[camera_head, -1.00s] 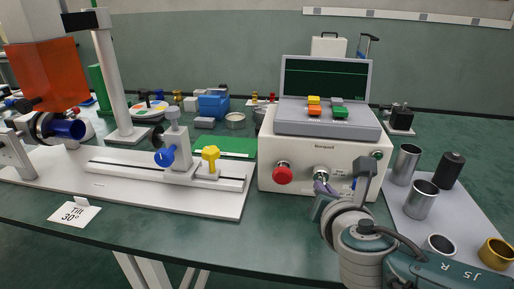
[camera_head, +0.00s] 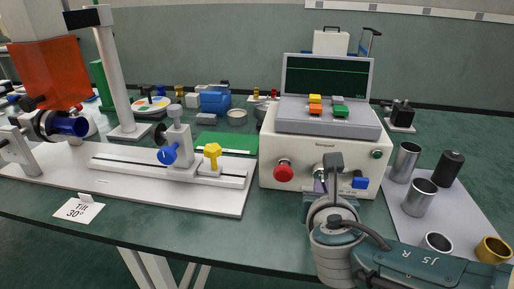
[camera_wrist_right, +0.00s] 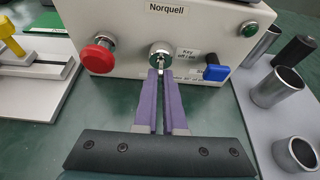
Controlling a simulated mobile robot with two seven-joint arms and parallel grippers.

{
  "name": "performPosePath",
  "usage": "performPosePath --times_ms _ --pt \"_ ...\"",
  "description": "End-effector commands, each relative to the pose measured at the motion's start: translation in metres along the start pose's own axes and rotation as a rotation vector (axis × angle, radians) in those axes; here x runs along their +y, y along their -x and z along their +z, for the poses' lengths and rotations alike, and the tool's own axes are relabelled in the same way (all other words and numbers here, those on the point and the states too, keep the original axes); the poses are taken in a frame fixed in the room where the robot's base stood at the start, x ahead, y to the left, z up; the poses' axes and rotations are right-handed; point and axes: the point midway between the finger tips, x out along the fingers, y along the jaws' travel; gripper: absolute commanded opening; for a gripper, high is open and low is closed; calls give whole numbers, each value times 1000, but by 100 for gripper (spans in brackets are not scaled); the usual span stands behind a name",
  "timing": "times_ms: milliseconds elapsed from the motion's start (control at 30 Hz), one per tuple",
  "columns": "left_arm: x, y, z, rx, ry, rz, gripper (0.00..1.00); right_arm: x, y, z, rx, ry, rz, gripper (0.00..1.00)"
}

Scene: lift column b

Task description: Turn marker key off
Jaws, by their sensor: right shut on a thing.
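The white Norquell box (camera_head: 268,160) stands on the bench, with a key switch on its front panel. In the right wrist view the round metal key switch (camera_wrist_right: 160,52) is in the middle, beside a label reading "Key". My right gripper (camera_wrist_right: 160,74) has its two purple fingers close together at the switch, shut on the key, whose grip is mostly hidden between the fingertips. In the head view my right gripper (camera_head: 319,185) is in front of the panel and hides part of the switch. My left gripper is not in view.
On the same panel are a red knob (camera_wrist_right: 98,55) left of the key, a blue lever (camera_wrist_right: 216,72) to its right and a green button (camera_wrist_right: 250,29). Metal cups (camera_head: 420,197) stand on a pale mat at right. A white rail (camera_head: 120,188) with a yellow knob lies at left.

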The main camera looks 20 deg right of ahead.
Motion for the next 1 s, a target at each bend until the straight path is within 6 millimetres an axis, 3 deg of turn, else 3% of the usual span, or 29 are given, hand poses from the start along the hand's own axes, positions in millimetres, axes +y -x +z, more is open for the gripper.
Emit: performPosePath --times_ms 67,100,367,667,1000 --pt "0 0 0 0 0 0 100 0 0 0 0 3 0 0" --pt "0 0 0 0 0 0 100 0 0 0 0 3 0 10" --pt "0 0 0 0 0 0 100 0 0 0 0 1 0 38" --pt "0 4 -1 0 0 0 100 0 5 1 1 1 0 38" --pt "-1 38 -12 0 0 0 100 0 69 3 3 1 3 38"
